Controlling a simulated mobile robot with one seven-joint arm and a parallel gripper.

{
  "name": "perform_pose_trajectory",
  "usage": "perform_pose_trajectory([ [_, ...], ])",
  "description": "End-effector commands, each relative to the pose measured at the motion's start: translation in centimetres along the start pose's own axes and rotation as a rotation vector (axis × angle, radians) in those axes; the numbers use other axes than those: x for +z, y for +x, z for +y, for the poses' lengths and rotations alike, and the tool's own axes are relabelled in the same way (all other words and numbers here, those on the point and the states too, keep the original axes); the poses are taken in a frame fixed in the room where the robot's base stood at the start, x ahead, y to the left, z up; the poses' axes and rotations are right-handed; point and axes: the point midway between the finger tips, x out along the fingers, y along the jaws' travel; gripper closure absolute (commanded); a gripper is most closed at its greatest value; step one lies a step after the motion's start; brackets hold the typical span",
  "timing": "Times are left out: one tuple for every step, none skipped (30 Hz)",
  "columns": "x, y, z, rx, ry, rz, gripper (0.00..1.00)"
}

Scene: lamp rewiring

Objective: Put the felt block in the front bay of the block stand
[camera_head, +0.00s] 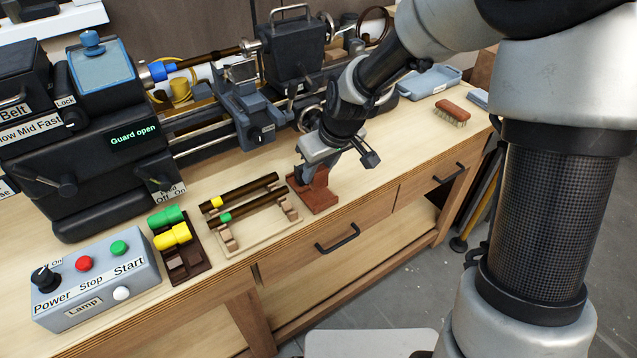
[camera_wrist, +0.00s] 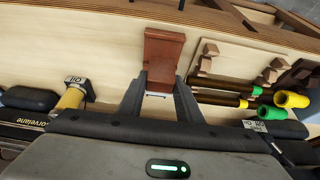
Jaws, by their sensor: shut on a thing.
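My gripper (camera_head: 307,178) points down at the reddish-brown block stand (camera_head: 322,197) near the bench's front edge. In the wrist view, my gripper (camera_wrist: 158,88) has its two dark fingers spaced apart around a small pale piece, which I take for the felt block (camera_wrist: 155,95). Most of that block is hidden by the fingers and the wrist. The stand (camera_wrist: 164,48) reaches out beyond the fingertips toward the bench's front edge. I cannot tell whether the block touches the stand or which bay it is over.
Left of the stand, a wooden rack (camera_head: 245,232) holds two dark rods. Beyond it is a dark holder (camera_head: 190,270) with green and yellow cylinders. The lathe (camera_head: 240,115) stands behind. A brush (camera_head: 453,112) lies to the right, with clear bench between.

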Motion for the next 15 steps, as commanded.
perform_pose_trajectory([
  [0.2,0.5,0.0,-0.001,0.0,-0.002,0.91],
  [0.4,0.8,0.0,-0.001,0.0,-0.002,0.91],
  [0.7,1.3,0.0,-0.001,0.0,-0.003,0.91],
  [0.9,1.8,-0.1,-0.002,0.0,-0.004,0.91],
  [1.0,2.2,0.0,-0.001,0.0,-0.004,0.91],
  [1.2,2.8,-0.1,-0.001,0.0,-0.003,0.91],
  [1.4,3.1,-0.1,-0.001,0.0,-0.003,0.91],
  [1.4,3.3,0.0,-0.001,0.0,-0.002,0.91],
  [1.4,3.4,0.0,0.0,0.0,0.0,0.91],
  [1.4,3.3,0.0,0.001,0.0,0.001,0.91],
  [1.4,3.3,0.0,0.001,0.0,0.001,0.91],
  [1.4,3.3,0.0,0.001,0.0,0.001,0.91],
  [1.4,3.3,0.0,0.001,0.0,0.001,0.91],
  [1.4,3.3,0.0,0.001,0.0,0.001,0.91],
  [1.4,3.3,0.0,0.001,0.0,0.001,0.91],
])
